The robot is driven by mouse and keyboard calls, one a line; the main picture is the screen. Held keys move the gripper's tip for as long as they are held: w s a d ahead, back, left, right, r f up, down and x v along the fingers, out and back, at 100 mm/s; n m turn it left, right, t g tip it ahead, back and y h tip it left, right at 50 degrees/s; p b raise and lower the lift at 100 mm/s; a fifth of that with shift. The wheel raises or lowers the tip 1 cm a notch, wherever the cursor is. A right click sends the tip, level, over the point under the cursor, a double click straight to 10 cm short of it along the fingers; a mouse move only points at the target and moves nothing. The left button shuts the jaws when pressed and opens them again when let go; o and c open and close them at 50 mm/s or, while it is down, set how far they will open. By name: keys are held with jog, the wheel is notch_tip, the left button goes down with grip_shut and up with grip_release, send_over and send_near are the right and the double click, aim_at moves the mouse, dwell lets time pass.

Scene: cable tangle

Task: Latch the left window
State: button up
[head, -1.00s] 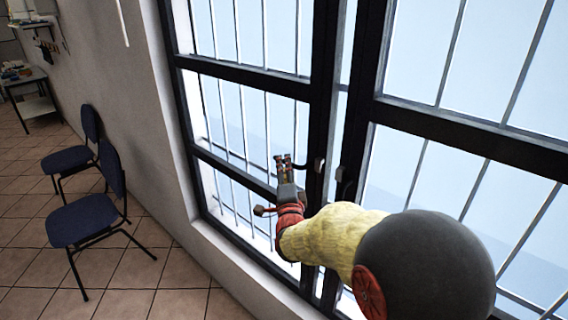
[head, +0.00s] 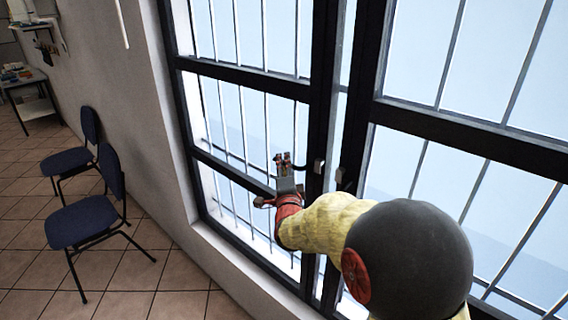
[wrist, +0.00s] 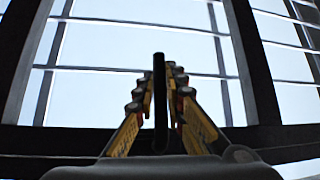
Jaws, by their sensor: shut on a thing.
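The left window (head: 325,115) has a dark frame with panes behind thin bars. Its dark handle (head: 318,165) sits on the frame's right upright and reaches left towards my gripper (head: 283,160). In the wrist view, a thin dark bar, apparently this handle (wrist: 160,95), stands between the two yellow and red fingers of my gripper (wrist: 160,90). My gripper is shut on it. My arm partly covers the lower frame in the head view. The handle's exact tilt is hard to tell.
The right window (head: 440,125) stands beside it, with its own handle (head: 343,178) close to the left one. Two blue chairs (head: 85,218) stand on the tiled floor at left. A small table (head: 35,105) is further back. Floor between chairs and wall is clear.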

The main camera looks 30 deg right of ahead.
grip_shut()
dwell(0.3)
